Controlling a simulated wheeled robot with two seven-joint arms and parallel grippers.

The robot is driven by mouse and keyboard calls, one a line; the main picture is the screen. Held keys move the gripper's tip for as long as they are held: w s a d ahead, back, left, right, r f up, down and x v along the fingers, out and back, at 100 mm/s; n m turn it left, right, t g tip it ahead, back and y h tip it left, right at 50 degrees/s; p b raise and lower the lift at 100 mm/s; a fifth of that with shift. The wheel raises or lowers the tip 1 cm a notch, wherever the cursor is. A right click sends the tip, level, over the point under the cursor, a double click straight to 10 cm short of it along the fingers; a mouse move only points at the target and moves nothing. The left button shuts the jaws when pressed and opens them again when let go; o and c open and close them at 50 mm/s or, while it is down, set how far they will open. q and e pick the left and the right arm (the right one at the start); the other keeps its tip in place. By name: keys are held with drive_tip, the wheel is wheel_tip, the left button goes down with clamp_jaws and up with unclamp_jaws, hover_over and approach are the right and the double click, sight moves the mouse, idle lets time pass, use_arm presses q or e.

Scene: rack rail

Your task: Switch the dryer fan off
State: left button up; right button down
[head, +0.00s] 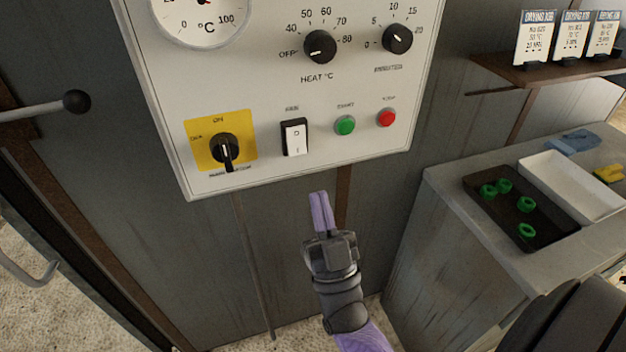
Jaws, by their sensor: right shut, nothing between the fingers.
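The fan switch (295,138) is a white rocker in a black frame on the control panel (265,170). It carries small marks at its top and bottom; its tilt is hard to tell. The label above it is small and blurred. My right gripper (320,194) is shut and empty, its purple fingers pointing up just below the panel's lower edge, below and a little right of the rocker. It is apart from the switch. My left gripper is not in view.
Left of the rocker is a black rotary switch (224,148) on a yellow plate. To its right are a green button (345,125) and a red button (387,118). Above are the heat knob (320,46) and minutes knob (397,38). A bench with a black tray (490,205) stands right.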

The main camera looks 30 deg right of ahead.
drive_tip(key=shift+s+a+f, duration=0.2)
drive_tip(key=shift+s+f, duration=0.35)
drive_tip(key=shift+s, duration=0.2)
drive_tip(key=shift+s+a+f, duration=0.15)
drive_tip(key=shift+s+f, duration=0.35)
drive_tip(key=shift+s, duration=0.25)
wheel_tip(320, 180, down, 18)
drive_tip(key=w+a+n+g+y+b, duration=0.3)
drive_tip(key=g+y, duration=0.2)
drive_tip(key=g, duration=0.2)
drive_tip(key=s+a+f+n+g+y+b, duration=0.1)
drive_tip(key=s+f+g, duration=0.2)
drive_tip(key=f, duration=0.5)
drive_tip(key=s+a+f+g+y+b, duration=0.1)
drive_tip(key=s+f+g, duration=0.25)
drive_tip(key=f, duration=0.45)
drive_tip(key=s+d+f+g+b, duration=0.1)
drive_tip(key=s+f+g, duration=0.5)
drive_tip(key=s, duration=0.6)
drive_tip(key=s+d+f+n+g+h+b, duration=0.1)
drive_tip(key=s+d+f+g, duration=0.1)
drive_tip(key=s+f+g, duration=0.5)
drive_tip(key=s+f, duration=0.3)
drive_tip(key=s, duration=0.1)
drive_tip(key=shift+s+d+f, duration=0.15)
drive_tip(key=shift+s+f, duration=0.2)
drive_tip(key=shift+s, duration=0.05)
